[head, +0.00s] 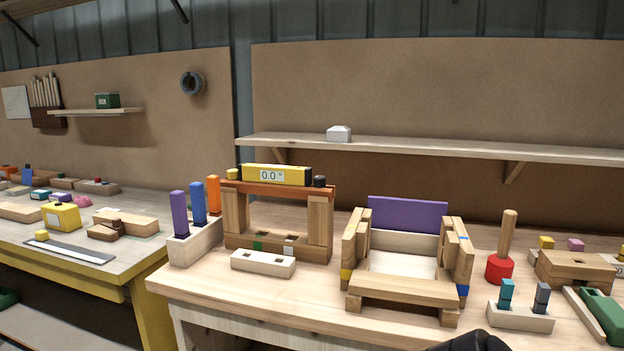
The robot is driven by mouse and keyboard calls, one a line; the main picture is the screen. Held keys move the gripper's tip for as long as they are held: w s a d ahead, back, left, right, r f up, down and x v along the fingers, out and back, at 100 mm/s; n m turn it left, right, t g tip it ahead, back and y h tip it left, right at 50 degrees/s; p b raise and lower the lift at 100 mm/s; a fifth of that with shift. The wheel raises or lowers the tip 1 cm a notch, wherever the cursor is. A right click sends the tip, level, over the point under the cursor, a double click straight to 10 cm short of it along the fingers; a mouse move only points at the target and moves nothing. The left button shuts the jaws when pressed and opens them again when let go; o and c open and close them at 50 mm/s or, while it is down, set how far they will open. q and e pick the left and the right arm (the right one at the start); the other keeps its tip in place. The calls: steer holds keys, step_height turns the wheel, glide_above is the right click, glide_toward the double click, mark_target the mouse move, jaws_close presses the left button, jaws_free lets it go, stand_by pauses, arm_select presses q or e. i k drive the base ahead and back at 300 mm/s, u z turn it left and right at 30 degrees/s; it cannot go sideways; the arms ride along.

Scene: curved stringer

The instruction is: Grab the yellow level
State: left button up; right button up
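The yellow level (275,174) is a long yellow block with a display reading 0.0°. It lies flat on the reddish-brown top bar (275,189) of a wooden frame on the workbench. My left gripper is not in view.
A block with purple, blue and orange pegs (195,242) stands left of the frame. A white slotted block (263,263) lies before it. A wooden assembly with a purple panel (407,215) stands to the right. A shelf (430,149) runs above and behind.

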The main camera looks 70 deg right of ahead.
mark_target(299, 177)
steer(key=k, duration=0.3)
steer(key=z, duration=1.1)
